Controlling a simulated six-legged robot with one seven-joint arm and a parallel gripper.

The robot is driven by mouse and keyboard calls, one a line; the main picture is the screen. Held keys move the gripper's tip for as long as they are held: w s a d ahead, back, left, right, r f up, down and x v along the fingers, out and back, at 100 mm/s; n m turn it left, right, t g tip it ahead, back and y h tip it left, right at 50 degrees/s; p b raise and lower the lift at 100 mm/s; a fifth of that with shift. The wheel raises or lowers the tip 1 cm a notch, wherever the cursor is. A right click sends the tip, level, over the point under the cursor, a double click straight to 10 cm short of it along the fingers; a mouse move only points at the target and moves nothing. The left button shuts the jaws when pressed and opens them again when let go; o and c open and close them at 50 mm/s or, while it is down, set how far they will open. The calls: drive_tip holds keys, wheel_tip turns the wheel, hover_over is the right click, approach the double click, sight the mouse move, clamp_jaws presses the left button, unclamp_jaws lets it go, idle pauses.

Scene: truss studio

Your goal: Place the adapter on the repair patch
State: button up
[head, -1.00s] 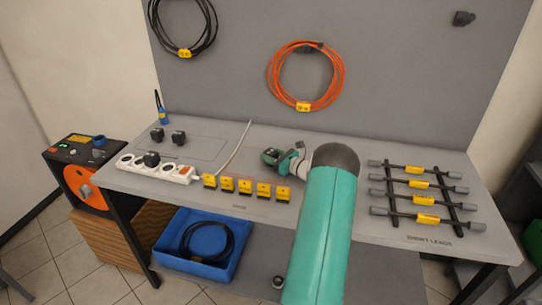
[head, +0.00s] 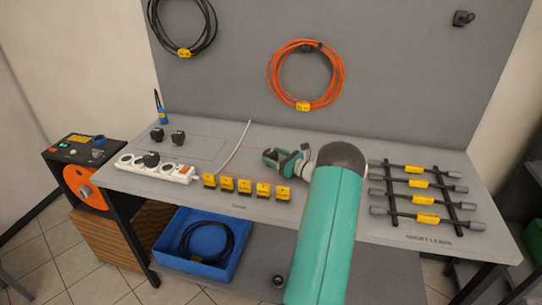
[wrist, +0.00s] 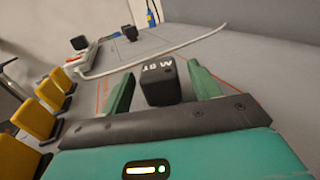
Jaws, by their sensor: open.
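A black block-shaped adapter (wrist: 158,82) with white lettering stands between the two green fingers of my gripper (wrist: 160,84) in the wrist view. Gaps show on both sides of it, so the jaws are open around it without gripping. In the head view my gripper (head: 271,158) is low over the middle of the bench. A thin-outlined rectangle (head: 205,147) lies at the back left, with two black adapters (head: 157,134) (head: 178,138) on it; I cannot tell whether this is the repair patch.
A white power strip (head: 180,173) with a black plug (head: 151,159) lies at the front left. Several yellow-tagged blocks (head: 245,187) line the front edge. A white cable (head: 236,148) lies left of my gripper. Short leads (head: 422,184) lie on a rack at the right.

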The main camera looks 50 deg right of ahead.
sight(296, 176)
drive_tip(key=s, duration=1)
drive_tip(key=w+a+r+n+g+y, duration=0.2)
drive_tip(key=w+a+r+n, duration=0.2)
drive_tip(key=a, duration=0.4)
drive_tip(key=w+a+r+n+g+y, duration=0.3)
drive_tip(key=a+n, duration=0.1)
drive_tip(key=a, duration=0.4)
drive_tip(key=w+a+r+n+g+y, duration=0.2)
drive_tip(key=w+a+r+n, duration=0.2)
drive_tip(key=a, duration=0.5)
drive_tip(key=s+a+r+n+g, duration=0.2)
drive_tip(key=a+r+n+g, duration=0.15)
drive_tip(key=a, duration=0.55)
drive_tip(key=s+a+r+n+g, duration=0.1)
drive_tip(key=a+r+n+g, duration=0.1)
drive_tip(key=a+n, duration=0.5)
drive_tip(key=s+a+r+n+h, duration=0.1)
drive_tip(key=s+a+n+h, duration=0.2)
drive_tip(key=s+a+n, duration=0.3)
drive_tip(key=s+a+r+n+h, duration=0.2)
drive_tip(key=s+a+n+h, duration=0.2)
drive_tip(key=s+a+n, duration=0.3)
drive_tip(key=s+a, duration=0.3)
drive_tip(key=s, duration=0.1)
drive_tip(key=shift+s+a+r, duration=0.15)
drive_tip(key=shift+a+r, duration=0.15)
